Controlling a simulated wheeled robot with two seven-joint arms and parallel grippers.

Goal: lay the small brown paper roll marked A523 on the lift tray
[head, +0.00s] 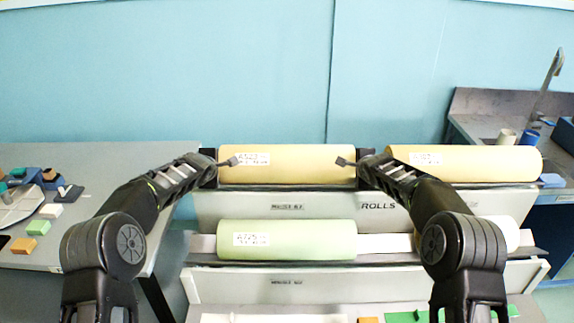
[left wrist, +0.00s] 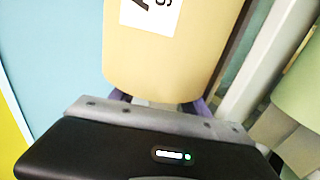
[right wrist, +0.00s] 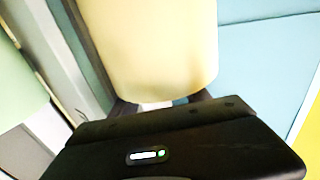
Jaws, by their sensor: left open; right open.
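The tan paper roll marked A523 (head: 287,165) lies on the upper shelf of the rack in the head view, its white label near its left end. My left gripper (head: 234,162) is at the roll's left end and my right gripper (head: 342,162) is at its right end. Both are open. The roll's left end also fills the top of the left wrist view (left wrist: 165,60), in front of the open jaw. Its right end shows in the right wrist view (right wrist: 150,50) the same way. Whether the fingers touch the roll cannot be told. I cannot identify the lift tray.
A second tan roll (head: 465,162) lies right of it on the same shelf, close to my right arm. A green roll (head: 287,240) lies on the shelf below. A table with small blocks (head: 50,211) stands left, a sink counter (head: 480,128) right.

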